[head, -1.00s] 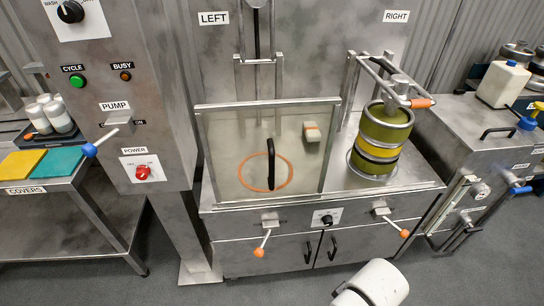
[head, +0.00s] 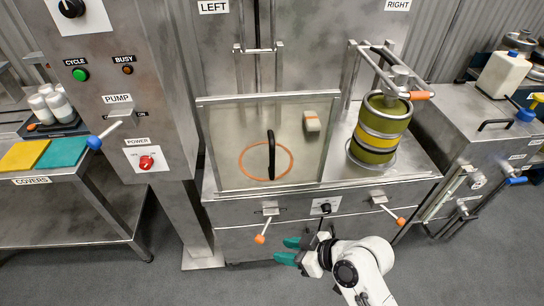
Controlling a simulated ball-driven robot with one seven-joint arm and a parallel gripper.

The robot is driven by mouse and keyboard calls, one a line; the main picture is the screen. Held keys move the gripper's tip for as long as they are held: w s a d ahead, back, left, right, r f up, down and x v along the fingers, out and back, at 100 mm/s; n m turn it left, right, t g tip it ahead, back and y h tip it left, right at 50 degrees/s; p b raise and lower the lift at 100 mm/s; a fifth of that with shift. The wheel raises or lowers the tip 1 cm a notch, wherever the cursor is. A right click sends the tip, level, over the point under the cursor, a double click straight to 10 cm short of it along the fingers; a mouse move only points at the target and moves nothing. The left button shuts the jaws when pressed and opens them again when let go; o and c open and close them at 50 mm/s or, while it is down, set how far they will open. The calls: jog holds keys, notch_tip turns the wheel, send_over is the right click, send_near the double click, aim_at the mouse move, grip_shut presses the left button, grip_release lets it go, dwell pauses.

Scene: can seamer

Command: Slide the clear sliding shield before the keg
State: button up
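The clear sliding shield (head: 225,130) is a framed transparent panel with a black vertical handle (head: 271,155). It stands in front of the left station, under the LEFT label. An orange ring (head: 248,166) shows through it. The keg (head: 381,130), olive with a yellow band, stands upright on the right station, uncovered by the shield. A clamp with an orange grip is over its top. My gripper (head: 289,250) has teal fingertips set apart with a gap between them. It is open and empty, low in front of the cabinet, below and apart from the shield handle.
Two orange-tipped levers (head: 260,238) and (head: 400,220) stick out from the cabinet front near a black knob (head: 325,208). A control column (head: 135,130) stands at the left.

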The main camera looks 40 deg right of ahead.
jog(key=w+d+r+t+p, duration=0.1)
jog(key=w+d+r+t, duration=0.3)
jog(key=w+r+t, duration=0.15)
jog(key=m+t+h, duration=0.3)
jog(key=h, duration=0.1)
send_near(274, 165)
jog(key=w+p, duration=0.2)
jog(key=w, duration=0.3)
jog(key=w+p, duration=0.2)
jog(key=w, duration=0.4)
jog(key=shift+a+r, duration=0.1)
jog(key=shift+a, duration=0.1)
jog(key=shift+s, duration=0.1)
jog(key=shift+c, duration=0.5)
grip_shut()
